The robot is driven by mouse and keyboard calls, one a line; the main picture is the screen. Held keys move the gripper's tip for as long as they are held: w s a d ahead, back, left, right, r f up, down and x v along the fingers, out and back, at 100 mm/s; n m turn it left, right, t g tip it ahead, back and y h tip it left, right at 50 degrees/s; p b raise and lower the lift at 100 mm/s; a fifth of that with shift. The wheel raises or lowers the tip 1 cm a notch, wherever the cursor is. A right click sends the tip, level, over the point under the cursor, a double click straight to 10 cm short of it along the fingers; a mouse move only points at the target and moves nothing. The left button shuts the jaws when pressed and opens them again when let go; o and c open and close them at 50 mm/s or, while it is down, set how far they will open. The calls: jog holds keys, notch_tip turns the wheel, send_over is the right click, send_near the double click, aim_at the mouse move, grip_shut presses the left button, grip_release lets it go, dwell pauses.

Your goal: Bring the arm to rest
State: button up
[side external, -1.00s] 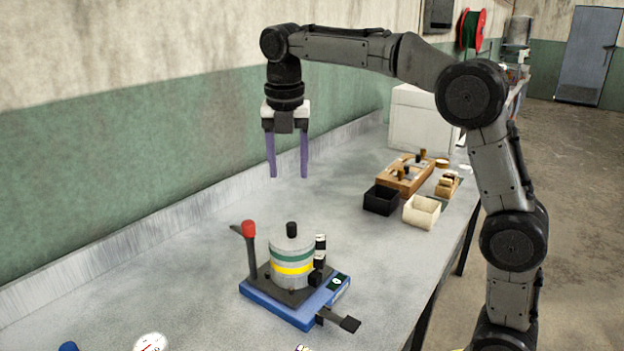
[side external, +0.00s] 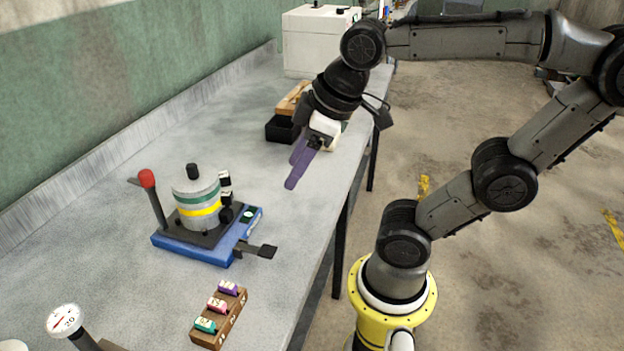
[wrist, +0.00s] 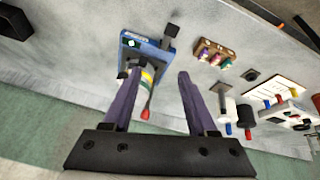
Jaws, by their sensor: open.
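My gripper (side external: 298,169) hangs tilted above the bench's right edge in the side view, apart from everything there. Its purple fingers are open in the wrist view (wrist: 154,88), and nothing shows held between them. The steamer-like device (side external: 198,205) stands on the bench to the gripper's lower left. It has a grey drum with green and yellow bands, a blue base and a red-knobbed lever. In the wrist view its blue base (wrist: 150,55) shows beyond the fingers, and one finger partly covers the device.
A wooden rack (side external: 219,316) with several colored vials stands at the bench front, near a round dial (side external: 64,320). A black bin (side external: 279,129) and a white box (side external: 305,45) stand farther back, the bin partly hidden by my gripper. Bare bench lies left of the device.

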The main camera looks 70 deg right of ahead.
jog(key=s+f+m, duration=0.2)
jog(key=f+m, duration=0.1)
jog(key=shift+s+a, duration=0.1)
jog(key=shift+s, duration=0.2)
jog(key=shift+r, duration=0.1)
dwell(1.0)
